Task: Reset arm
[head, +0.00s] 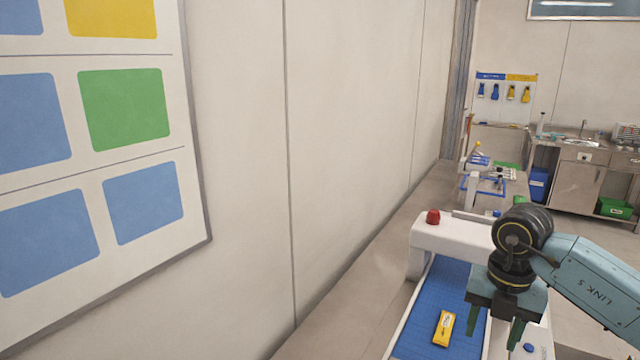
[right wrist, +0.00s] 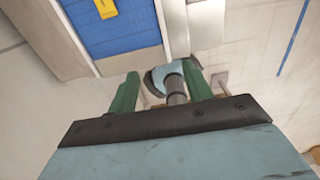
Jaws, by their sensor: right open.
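My right gripper (head: 494,327) hangs over the right side of a blue conveyor belt in the head view, with its green fingers pointing down. The fingers are apart with nothing held between them, and they also show open in the right wrist view (right wrist: 163,84). My right arm comes in from the right edge. A yellow packet (head: 444,328) lies on the belt, left of the gripper and apart from it. The packet also shows at the top of the right wrist view (right wrist: 105,8). My left gripper is not in view.
The white conveyor housing (head: 451,238) carries a red button (head: 433,216). The blue belt (head: 425,305) runs along a pale wall (head: 345,130). A board with coloured squares (head: 180,60) hangs at the left. A steel sink counter (head: 578,185) and a green bin (head: 614,208) stand at the back right.

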